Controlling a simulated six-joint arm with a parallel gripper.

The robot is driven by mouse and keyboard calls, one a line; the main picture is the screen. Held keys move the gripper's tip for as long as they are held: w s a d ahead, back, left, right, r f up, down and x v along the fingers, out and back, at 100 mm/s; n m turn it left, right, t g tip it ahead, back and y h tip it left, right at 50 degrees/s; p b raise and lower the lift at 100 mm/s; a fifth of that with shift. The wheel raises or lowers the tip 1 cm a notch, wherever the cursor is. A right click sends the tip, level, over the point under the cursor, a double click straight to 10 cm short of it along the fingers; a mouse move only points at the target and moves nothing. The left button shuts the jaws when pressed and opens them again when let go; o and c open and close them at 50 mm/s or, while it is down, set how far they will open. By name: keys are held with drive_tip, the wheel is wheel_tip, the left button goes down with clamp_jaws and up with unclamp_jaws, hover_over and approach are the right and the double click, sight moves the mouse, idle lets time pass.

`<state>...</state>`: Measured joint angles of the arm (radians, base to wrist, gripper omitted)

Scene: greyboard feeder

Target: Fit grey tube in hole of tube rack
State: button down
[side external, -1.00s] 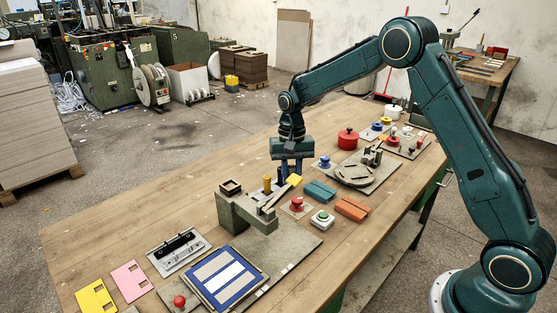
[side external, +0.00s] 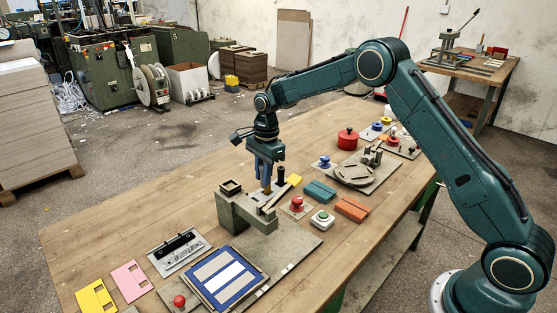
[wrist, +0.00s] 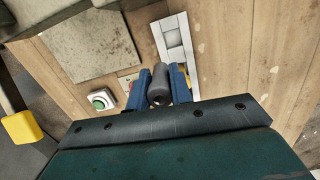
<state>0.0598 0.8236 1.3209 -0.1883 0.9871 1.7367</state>
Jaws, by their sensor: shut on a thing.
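My gripper (side external: 266,184) points down behind the grey-green feeder block in the side view. In the wrist view my gripper (wrist: 160,84) has its two blue fingers shut on a grey tube (wrist: 160,82), which lies between them with its end toward the camera. In the side view the fingers mostly hide the tube. A dark cylinder (side external: 281,174) stands just right of the fingers. I cannot clearly make out the tube rack or its hole; the feeder block and fingers cover part of that spot. Whether the tube touches anything below is not clear.
The feeder block (side external: 232,212) stands close in front of the fingers. A pale strip (wrist: 172,40) shows beyond the tube.

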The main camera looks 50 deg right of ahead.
drive_tip(key=w+m, duration=0.1)
drive_tip(key=w+a+m, duration=0.1)
drive_tip(key=m, duration=0.1)
drive_tip(key=a+m, duration=0.1)
drive_tip(key=m, duration=0.1)
drive_tip(key=shift+w+a+f+t, duration=0.1)
drive_tip(key=shift+w+a+t, duration=0.1)
drive_tip(key=shift+w+t, duration=0.15)
drive_tip(key=shift+f, duration=0.25)
drive_tip(key=shift+f, duration=1.9)
drive_tip(key=shift+f, duration=1)
idle(1.8)
drive_tip(key=c, duration=1.2)
unclamp_jaws()
drive_tip(key=shift+o, duration=0.2)
drive_tip(key=shift+r, duration=0.1)
